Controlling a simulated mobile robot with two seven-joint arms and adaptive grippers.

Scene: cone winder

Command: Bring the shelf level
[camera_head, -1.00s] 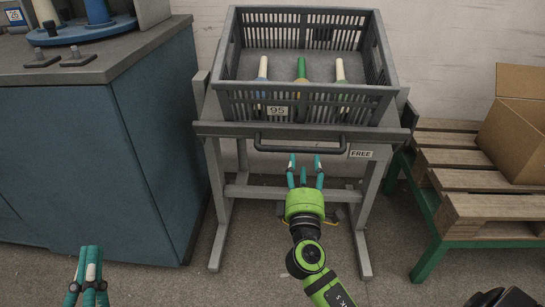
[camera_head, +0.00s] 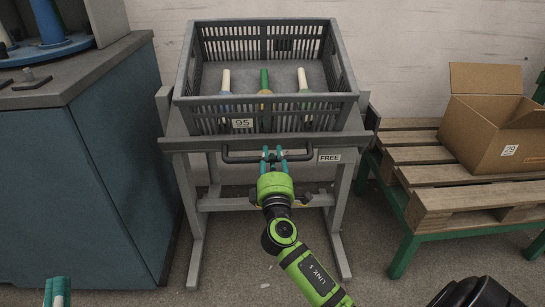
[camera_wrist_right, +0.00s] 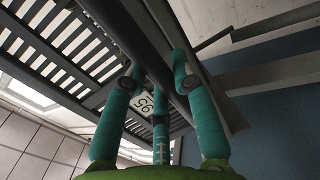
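The grey shelf (camera_head: 350,139) stands on a legged frame and slopes down towards me. A dark bar handle (camera_head: 238,159) runs along its front, beside a "FREE" label. On the shelf sits a grey slatted crate (camera_head: 330,108) marked 95, with several tubes inside. My right gripper (camera_head: 273,153) is at the middle of the handle. In the right wrist view its fingers (camera_wrist_right: 157,75) are drawn inward on both sides of a dark bar; exact contact is hard to see. My left gripper (camera_head: 57,290) is at the bottom left edge, mostly cut off, clear of the shelf.
A blue cabinet (camera_head: 80,190) with a grey top stands close on the left. On the right a wooden pallet (camera_head: 440,178) on a green frame carries an open cardboard box (camera_head: 490,130). The floor in front of the shelf is clear.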

